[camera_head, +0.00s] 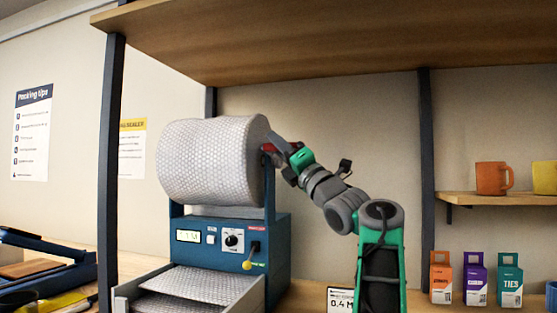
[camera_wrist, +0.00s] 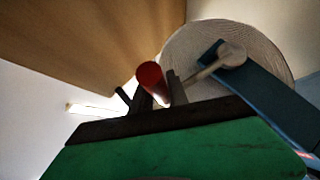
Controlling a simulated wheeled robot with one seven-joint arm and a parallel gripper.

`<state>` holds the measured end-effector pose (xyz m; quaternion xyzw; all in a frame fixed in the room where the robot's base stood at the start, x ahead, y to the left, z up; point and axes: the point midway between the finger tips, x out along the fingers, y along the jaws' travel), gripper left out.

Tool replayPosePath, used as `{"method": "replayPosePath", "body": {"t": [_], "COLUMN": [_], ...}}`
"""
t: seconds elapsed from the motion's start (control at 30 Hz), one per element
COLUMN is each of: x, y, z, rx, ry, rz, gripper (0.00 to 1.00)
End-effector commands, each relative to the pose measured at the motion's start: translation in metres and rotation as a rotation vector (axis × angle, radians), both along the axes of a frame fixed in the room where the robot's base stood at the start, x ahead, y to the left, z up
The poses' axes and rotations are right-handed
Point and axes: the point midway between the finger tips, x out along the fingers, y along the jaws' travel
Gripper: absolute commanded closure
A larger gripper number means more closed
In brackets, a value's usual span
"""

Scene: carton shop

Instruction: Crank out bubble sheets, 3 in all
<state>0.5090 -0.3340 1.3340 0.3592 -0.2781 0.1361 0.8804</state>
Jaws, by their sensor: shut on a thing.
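A large white roll of bubble wrap (camera_head: 210,160) sits on top of a blue dispenser machine (camera_head: 270,235). My gripper (camera_head: 277,153) is at the roll's right end, shut on the red crank handle (camera_head: 267,148). In the wrist view the red handle (camera_wrist: 149,75) sits between my dark fingers (camera_wrist: 160,95), with a pale crank link (camera_wrist: 215,64) running to the roll's hub side. The machine front has a small lit display (camera_head: 188,236), a dial and a yellow-knobbed lever (camera_head: 247,265). Bubble sheets (camera_head: 205,281) lie in the tray (camera_head: 128,290) below; their count is unclear.
A wooden shelf (camera_head: 330,40) hangs overhead, with dark posts (camera_head: 112,170) at the sides. A sign (camera_head: 340,299) reading 0.4 M stands right of the machine. Small boxes (camera_head: 475,283) and mugs (camera_head: 492,178) are at the right. A blue tool (camera_head: 45,250) lies at left.

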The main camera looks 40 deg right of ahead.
Motion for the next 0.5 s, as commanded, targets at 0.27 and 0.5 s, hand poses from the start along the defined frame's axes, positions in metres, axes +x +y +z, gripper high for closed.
{"method": "replayPosePath", "body": {"t": [0.27,0.5], "x": [0.000,0.000], "y": [-0.001,-0.002], "z": [-0.038,-0.051], "rx": [-0.159,-0.155], "ry": [-0.097,-0.094], "rz": [-0.004,-0.004], "gripper": [1.00,1.00]}}
